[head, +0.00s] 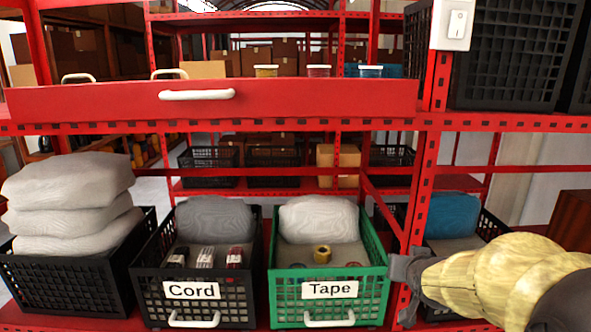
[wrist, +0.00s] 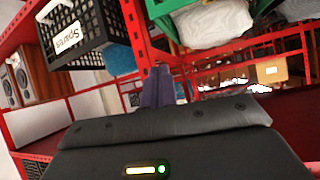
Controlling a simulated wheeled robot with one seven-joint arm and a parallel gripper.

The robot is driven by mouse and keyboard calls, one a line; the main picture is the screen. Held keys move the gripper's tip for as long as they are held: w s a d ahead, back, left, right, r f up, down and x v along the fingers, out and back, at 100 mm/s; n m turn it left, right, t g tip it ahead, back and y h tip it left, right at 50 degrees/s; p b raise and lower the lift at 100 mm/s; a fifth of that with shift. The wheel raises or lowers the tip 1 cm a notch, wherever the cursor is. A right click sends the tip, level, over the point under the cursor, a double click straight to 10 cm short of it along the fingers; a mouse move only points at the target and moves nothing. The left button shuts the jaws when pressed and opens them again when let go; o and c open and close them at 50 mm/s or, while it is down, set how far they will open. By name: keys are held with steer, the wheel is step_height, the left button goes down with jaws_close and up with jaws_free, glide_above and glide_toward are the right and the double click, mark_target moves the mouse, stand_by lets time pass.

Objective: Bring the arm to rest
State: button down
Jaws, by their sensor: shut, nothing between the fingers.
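My arm, in a pale yellow cover, reaches in from the right edge of the head view. My gripper (head: 402,284) is dark grey and sits in front of the red rack post, just right of the green Tape crate (head: 373,290). In the wrist view my gripper's fingers (wrist: 158,84) are together with nothing between them. I see no object held.
Black crates, including the Cord crate (head: 144,296), stand on the lower red shelf. A red drawer (head: 300,97) with a white handle is above. A light switch (head: 457,23) is at upper right. The Spares crate (wrist: 88,22) shows in the wrist view.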

steer(key=s+a+f+n+g+y, duration=0.1)
steer(key=s+a+f+g, duration=0.3)
steer(key=s+f, duration=0.4)
steer(key=s+a+f+n+g, duration=0.1)
steer(key=s+a+f+g, duration=0.3)
steer(key=s+f, duration=0.3)
steer(key=s+a, duration=0.1)
steer(key=s, duration=0.2)
steer(key=shift+f+n+g+y, duration=0.35)
steer(key=shift+n+g+y, duration=0.05)
